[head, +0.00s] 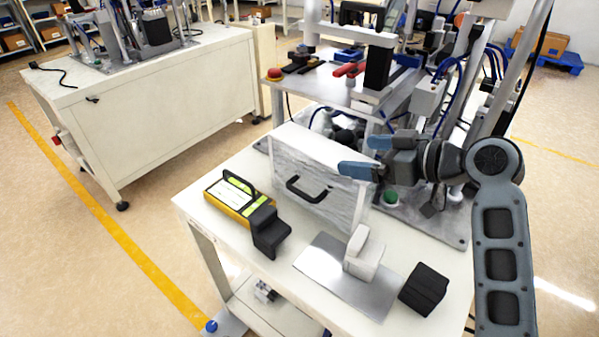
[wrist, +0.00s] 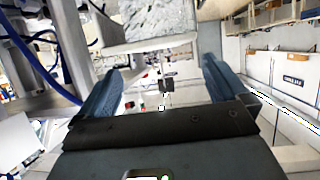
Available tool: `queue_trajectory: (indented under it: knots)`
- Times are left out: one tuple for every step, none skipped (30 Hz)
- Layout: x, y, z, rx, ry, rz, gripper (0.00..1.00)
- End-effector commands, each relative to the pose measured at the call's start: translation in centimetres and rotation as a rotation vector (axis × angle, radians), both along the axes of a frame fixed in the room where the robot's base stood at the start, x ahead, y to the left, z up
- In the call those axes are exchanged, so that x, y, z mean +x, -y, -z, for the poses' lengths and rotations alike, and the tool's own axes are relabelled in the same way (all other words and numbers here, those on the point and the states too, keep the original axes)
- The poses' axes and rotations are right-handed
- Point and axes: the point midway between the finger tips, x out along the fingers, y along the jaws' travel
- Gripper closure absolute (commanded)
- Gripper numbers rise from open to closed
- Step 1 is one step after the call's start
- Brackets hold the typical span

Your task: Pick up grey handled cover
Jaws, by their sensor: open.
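The grey handled cover (head: 282,178) is a grey, marbled box-like panel with a black handle (head: 306,190) on its front face. It stands upright at the back of the white table. My gripper (head: 366,156) is open, with its blue fingers pointing left, just above the cover's right end. I cannot tell whether it touches the cover. In the wrist view, my open gripper (wrist: 163,85) has nothing between its fingers. A marbled grey surface at the top of that view looks like part of the cover (wrist: 155,20); the handle is not clearly visible there.
On the white table (head: 190,205) are a yellow case (head: 232,200), a black block (head: 268,232), a metal plate (head: 318,258) with a pale block (head: 362,255), and a black cube (head: 423,290). Machinery (head: 425,100) stands close behind the cover.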

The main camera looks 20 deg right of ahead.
Motion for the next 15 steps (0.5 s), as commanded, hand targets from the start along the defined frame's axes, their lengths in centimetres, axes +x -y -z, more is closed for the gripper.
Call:
queue_trajectory:
  knots:
    - [0.0,0.0,0.0,0.0,0.0,0.0,0.0]
    - [0.0,0.0,0.0,0.0,0.0,0.0,0.0]
    - [0.1,0.0,0.0,0.0,0.0,-0.001,0.0]
    - [0.3,-0.1,0.0,0.0,0.0,-0.002,0.0]
    - [0.4,-0.2,0.1,0.0,0.0,-0.002,0.0]
    - [0.7,-0.4,0.2,0.0,-0.001,-0.003,0.0]
    - [1.0,-0.6,0.3,0.0,0.0,-0.003,0.0]
    - [1.2,-0.8,0.5,0.0,-0.001,-0.003,0.0]
    - [1.6,-1.0,0.7,0.0,-0.001,-0.003,0.0]
    - [1.8,-1.1,0.8,0.0,-0.001,-0.003,0.0]
    - [2.0,-1.2,0.9,-0.001,-0.001,-0.002,0.0]
    - [2.3,-1.4,1.0,-0.001,-0.001,-0.002,0.0]
    - [2.5,-1.5,1.1,-0.001,0.0,-0.003,0.0]
    - [2.8,-1.7,1.2,0.0,-0.001,-0.003,0.0]
    - [3.2,-1.9,1.3,0.0,-0.001,-0.003,0.0]
